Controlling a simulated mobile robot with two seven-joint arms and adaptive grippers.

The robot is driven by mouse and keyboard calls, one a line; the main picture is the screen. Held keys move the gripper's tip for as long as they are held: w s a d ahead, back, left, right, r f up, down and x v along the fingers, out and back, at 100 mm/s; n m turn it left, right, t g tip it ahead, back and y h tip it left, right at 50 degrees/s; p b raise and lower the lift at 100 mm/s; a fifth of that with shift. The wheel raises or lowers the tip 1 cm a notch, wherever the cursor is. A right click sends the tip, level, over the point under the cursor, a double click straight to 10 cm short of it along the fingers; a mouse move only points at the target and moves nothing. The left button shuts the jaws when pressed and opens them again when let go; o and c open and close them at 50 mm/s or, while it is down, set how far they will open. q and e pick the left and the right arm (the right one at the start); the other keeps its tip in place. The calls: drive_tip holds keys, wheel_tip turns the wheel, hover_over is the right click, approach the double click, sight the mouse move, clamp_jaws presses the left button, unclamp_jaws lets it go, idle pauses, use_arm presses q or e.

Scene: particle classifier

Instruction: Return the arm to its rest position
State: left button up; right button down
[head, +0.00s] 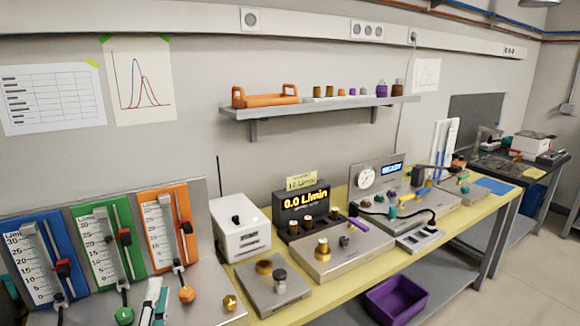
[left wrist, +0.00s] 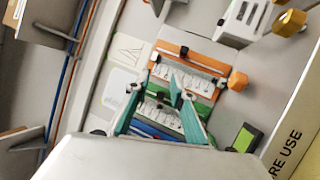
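My left gripper (left wrist: 157,90) has teal fingers that stand apart with nothing between them in the left wrist view. In that view the fingers lie in front of the orange, green and blue flowmeter panels. In the head view a grey and teal part of it shows at the bottom edge, in front of the green flowmeter panel (head: 87,222) and the orange flowmeter panel (head: 157,208). The rest of the left arm is cut off by the frame. My right gripper is not in view.
A white box (head: 238,243), a display reading 0.0 L/min (head: 305,200) and several metal units stand on the yellow bench (head: 440,222). A purple bin (head: 395,298) sits below. A wall shelf (head: 310,108) holds an orange rack (head: 266,98) and small parts.

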use_arm(q)
drive_tip(key=s+d+f+m+g+h, duration=0.2)
drive_tip(key=s+d+f+m+h, duration=0.2)
drive_tip(key=d+f+m+h, duration=0.45)
drive_tip(key=s+f+m+g, duration=0.3)
drive_tip(key=s+f+m, duration=0.1)
drive_tip(key=f, duration=0.4)
drive_tip(key=s+f+m+g+y, duration=0.1)
drive_tip(key=s+f+m+g, duration=0.2)
drive_tip(key=s+f+m, duration=0.2)
drive_tip(key=s+f+m+g+y, duration=0.1)
drive_tip(key=s+f+m, duration=0.4)
drive_tip(key=f, duration=0.6)
drive_tip(key=shift+s+a+f+m+g, duration=0.25)
drive_tip(key=shift+a+m+g, duration=0.1)
drive_tip(key=shift+m+g, duration=0.75)
drive_tip(key=shift+t+y, duration=0.25)
drive_tip(key=shift+t, duration=0.05)
